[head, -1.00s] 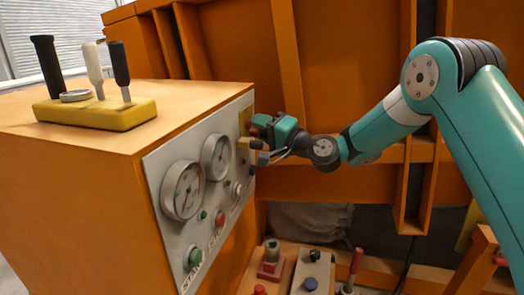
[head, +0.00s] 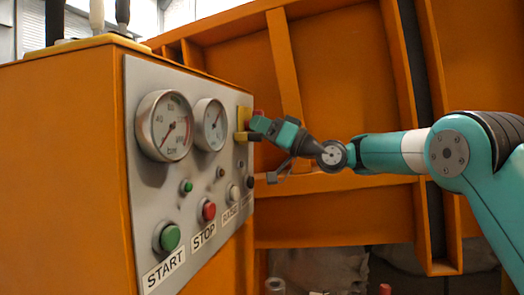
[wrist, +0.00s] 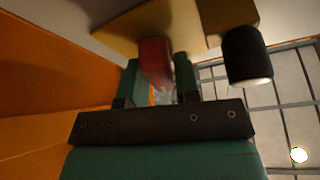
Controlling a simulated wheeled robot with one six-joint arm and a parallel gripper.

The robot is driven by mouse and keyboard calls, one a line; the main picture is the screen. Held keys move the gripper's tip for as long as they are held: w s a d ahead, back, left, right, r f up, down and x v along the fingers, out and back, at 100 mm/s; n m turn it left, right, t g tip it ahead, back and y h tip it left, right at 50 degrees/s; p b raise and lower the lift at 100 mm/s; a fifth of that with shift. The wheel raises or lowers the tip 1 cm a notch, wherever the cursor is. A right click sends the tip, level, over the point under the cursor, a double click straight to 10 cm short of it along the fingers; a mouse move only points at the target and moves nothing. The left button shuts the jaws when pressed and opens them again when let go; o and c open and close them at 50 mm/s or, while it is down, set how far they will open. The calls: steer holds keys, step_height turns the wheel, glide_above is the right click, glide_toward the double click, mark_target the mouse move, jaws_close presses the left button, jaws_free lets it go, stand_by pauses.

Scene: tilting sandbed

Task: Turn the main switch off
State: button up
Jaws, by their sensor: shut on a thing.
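The main switch is a red handle (wrist: 155,60) on a yellow plate (wrist: 118,27) in the wrist view. In the head view, the yellow plate (head: 241,121) sits at the far upper corner of the grey control panel, with a bit of red (head: 258,113) showing beside my gripper. My gripper (head: 260,125) reaches the switch from the right. In the wrist view, the two fingers of my gripper (wrist: 158,75) stand on either side of the red handle, shut on it. The fingers partly hide the handle's sides.
The grey panel (head: 150,200) carries two dials, a green START button (head: 168,238), a red STOP button (head: 208,211) and smaller knobs. A black cylinder (wrist: 245,55) stands close right of the fingers in the wrist view. Orange frame beams (head: 285,60) rise behind my arm.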

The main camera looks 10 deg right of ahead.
steer(key=shift+n+g+y+b, duration=0.25)
steer(key=shift+n+g+b, duration=0.3)
steer(key=shift+n, duration=0.6)
steer(key=shift+n+g+y+b, duration=0.25)
steer(key=shift+n+g+b, duration=0.3)
steer(key=shift+n, duration=0.9)
steer(key=o, duration=0.8)
steer(key=b+v, duration=1.5)
steer(key=v, duration=0.2)
steer(key=shift+d+f+b, duration=0.15)
steer(key=shift+b, duration=0.2)
